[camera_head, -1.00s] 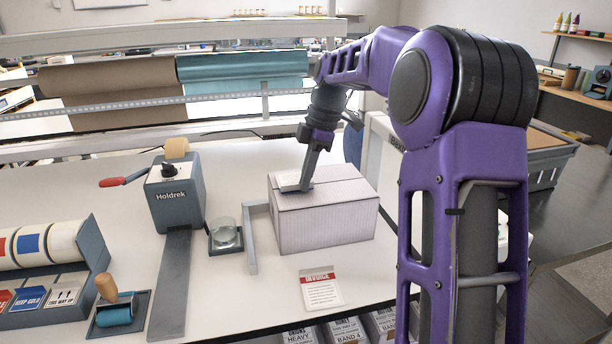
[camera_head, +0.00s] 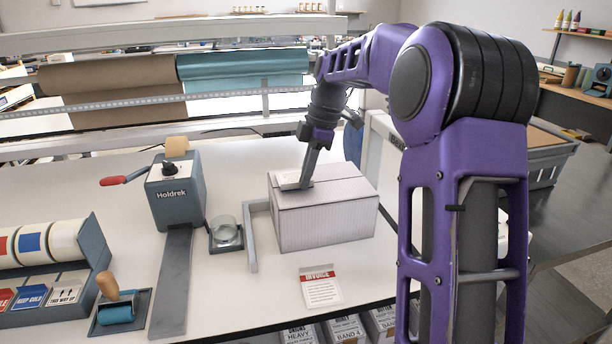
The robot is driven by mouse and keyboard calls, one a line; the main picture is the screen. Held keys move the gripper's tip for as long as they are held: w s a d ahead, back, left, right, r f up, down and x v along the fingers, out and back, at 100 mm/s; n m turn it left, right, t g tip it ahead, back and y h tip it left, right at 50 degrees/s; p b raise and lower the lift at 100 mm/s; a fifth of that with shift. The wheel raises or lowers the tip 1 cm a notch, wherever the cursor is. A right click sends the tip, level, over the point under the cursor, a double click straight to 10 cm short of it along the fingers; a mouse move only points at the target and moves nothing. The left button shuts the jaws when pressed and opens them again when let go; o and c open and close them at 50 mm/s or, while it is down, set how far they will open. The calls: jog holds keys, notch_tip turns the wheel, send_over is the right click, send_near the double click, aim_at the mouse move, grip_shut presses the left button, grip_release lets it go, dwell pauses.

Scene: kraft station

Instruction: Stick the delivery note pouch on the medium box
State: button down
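A pale closed box (camera_head: 328,219) stands on the white table, right of centre. My gripper (camera_head: 305,184) points down at the left part of the box top. A small whitish flat piece (camera_head: 289,180) lies at the fingertips, on or just above the box top; I cannot tell if it is the pouch or if the fingers hold it. A white sheet with a red band reading INVOICE (camera_head: 320,288) lies on the table in front of the box. The fingers are seen edge-on, so their opening does not show.
A grey angled stop (camera_head: 251,238) borders the box's left side. Left of it are a glass jar (camera_head: 225,232), the Holdrek dispenser (camera_head: 176,192), a blue roller (camera_head: 117,310) and label rolls (camera_head: 45,243). Bare table lies around the invoice.

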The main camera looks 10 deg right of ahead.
jog(key=shift+f, duration=0.45)
dwell(0.5)
jog(key=c, duration=1)
grip_release()
jog(key=shift+r, duration=0.2)
jog(key=shift+r+p, duration=0.95)
jog(key=shift+r, duration=1.15)
